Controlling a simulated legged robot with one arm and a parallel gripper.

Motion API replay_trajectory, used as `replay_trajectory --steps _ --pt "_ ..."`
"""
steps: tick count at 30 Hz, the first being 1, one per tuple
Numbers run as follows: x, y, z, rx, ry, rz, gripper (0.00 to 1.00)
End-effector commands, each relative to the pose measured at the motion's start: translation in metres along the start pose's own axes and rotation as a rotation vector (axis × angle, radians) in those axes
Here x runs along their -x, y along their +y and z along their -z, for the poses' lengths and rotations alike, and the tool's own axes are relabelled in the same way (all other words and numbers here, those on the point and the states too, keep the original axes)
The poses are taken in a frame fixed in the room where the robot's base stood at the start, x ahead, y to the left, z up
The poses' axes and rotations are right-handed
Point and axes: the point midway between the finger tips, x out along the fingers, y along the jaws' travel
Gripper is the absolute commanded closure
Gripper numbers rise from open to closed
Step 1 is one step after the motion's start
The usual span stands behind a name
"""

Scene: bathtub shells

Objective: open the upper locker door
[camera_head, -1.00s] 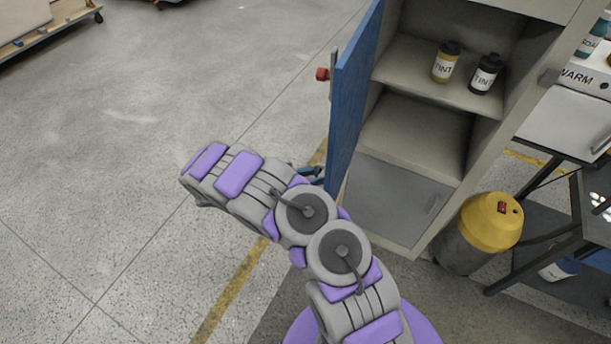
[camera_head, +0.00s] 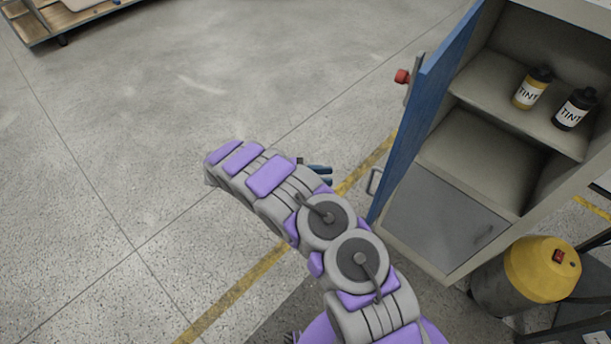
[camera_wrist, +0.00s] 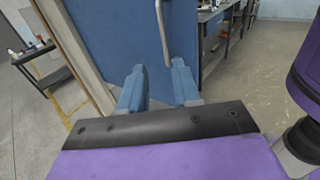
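The upper locker door (camera_head: 430,115) is blue and stands swung open from the grey locker (camera_head: 455,262), its shelves exposed. A red knob (camera_head: 402,76) and a metal handle (camera_head: 375,181) stick out on its outer side. In the wrist view, a blue panel (camera_wrist: 115,35) fills the upper middle, with a metal handle (camera_wrist: 162,35) ahead of my fingers. My gripper (camera_wrist: 158,86) is open, with a gap between its two blue fingers and nothing held. In the head view, my gripper (camera_head: 320,175) is left of the door, apart from it and partly hidden by my arm.
Two tint bottles, one yellow (camera_head: 531,88) and one black (camera_head: 575,110), stand on the upper shelf. A grey lower door (camera_head: 440,220) is closed. A yellow-topped canister (camera_head: 540,270) stands right of the locker. The floor to the left is open.

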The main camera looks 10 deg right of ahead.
Motion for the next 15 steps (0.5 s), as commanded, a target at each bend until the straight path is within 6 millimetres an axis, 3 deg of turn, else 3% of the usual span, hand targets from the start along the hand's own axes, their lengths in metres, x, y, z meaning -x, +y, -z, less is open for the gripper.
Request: replay_trajectory --steps 15 --pt "0.029 -0.002 0.0 0.01 0.005 -0.003 0.68"
